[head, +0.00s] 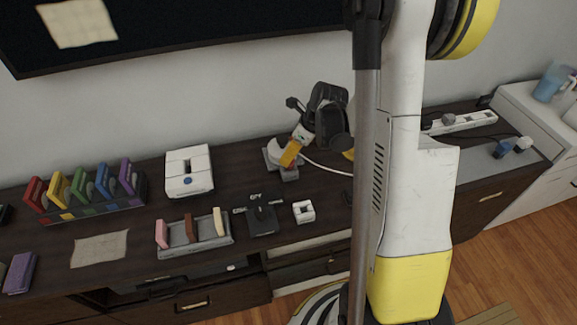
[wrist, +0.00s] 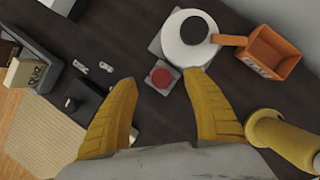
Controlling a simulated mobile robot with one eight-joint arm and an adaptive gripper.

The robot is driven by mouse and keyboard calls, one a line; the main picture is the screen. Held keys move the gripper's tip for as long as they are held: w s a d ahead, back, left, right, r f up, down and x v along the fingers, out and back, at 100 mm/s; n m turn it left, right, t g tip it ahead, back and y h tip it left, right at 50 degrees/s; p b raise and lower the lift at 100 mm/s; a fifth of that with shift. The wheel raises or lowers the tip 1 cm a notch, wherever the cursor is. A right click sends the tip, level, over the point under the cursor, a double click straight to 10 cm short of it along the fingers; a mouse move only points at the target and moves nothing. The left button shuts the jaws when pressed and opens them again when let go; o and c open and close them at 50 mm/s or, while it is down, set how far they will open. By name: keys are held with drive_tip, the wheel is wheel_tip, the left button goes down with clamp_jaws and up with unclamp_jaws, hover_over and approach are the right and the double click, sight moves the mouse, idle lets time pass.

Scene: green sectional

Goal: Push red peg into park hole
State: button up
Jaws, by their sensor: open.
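A round red peg top (wrist: 162,77) shows in the wrist view, at the near corner of a grey base (wrist: 154,46). A white round part with a black top (wrist: 190,28) sits on the same base. My gripper (wrist: 161,76) is open, its two yellow fingers apart, one to each side of the red peg in the picture. I see no contact, and the height above it cannot be told. No hole marked park can be made out. In the head view the grey base (head: 285,174) stands by the wall, and the red peg cannot be made out.
An orange box (wrist: 275,52) lies right of the base. A black block with a knob (wrist: 85,100) is left; it also shows in the head view (head: 261,217). A grey tray of upright pieces (head: 193,247), a white slotted box (head: 189,180) and a colourful rack (head: 88,208) stand leftward.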

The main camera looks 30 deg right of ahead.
sight(289, 166)
drive_tip(key=b+x, duration=0.1)
drive_tip(key=x, duration=0.2)
drive_tip(key=b+x, duration=0.1)
drive_tip(key=x, duration=0.1)
drive_tip(key=shift+s+d+f+b, duration=0.25)
drive_tip(key=shift+s+f+b, duration=0.05)
drive_tip(key=shift+s+b, duration=0.05)
drive_tip(key=shift+r, duration=0.1)
drive_tip(key=c, duration=1.2)
drive_tip(key=shift+c, duration=0.2)
drive_tip(key=shift+r, duration=0.15)
